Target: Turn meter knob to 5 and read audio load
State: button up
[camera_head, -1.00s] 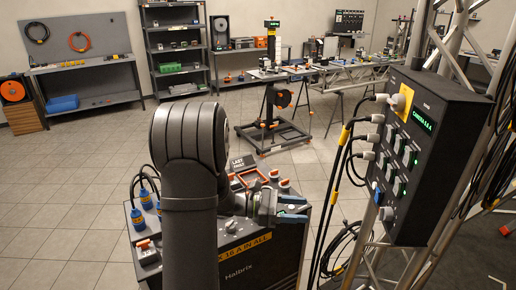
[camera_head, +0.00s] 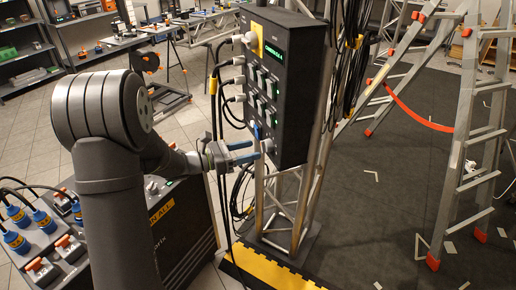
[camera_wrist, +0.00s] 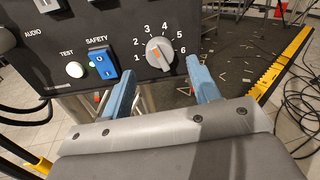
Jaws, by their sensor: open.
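The meter knob (camera_wrist: 160,53) is grey with an orange mark, on the black panel with numbers 1 to 6 around it. The mark points to the upper left; its exact number is hard to tell. My gripper (camera_wrist: 160,76) is open and empty, its blue fingers below the knob on either side, apart from it. In the head view my gripper (camera_head: 254,150) is at the lower front of the power box (camera_head: 298,100). The box's green display (camera_head: 293,51) is lit, its text too small to read surely. An AUDIO label (camera_wrist: 33,33) is at the panel's left.
A blue SAFETY switch (camera_wrist: 102,65) and a white TEST button (camera_wrist: 75,69) sit left of the knob. White plugs with cables (camera_head: 236,80) stick out of the box's left side. A truss (camera_head: 285,205) stands below it; a ladder (camera_head: 470,130) is at the right.

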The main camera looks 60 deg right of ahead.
aim_at(268, 146)
jog(key=x, duration=0.3)
jog(key=shift+s+d, duration=0.2)
jog(key=shift+d, duration=0.05)
jog(key=c, duration=1)
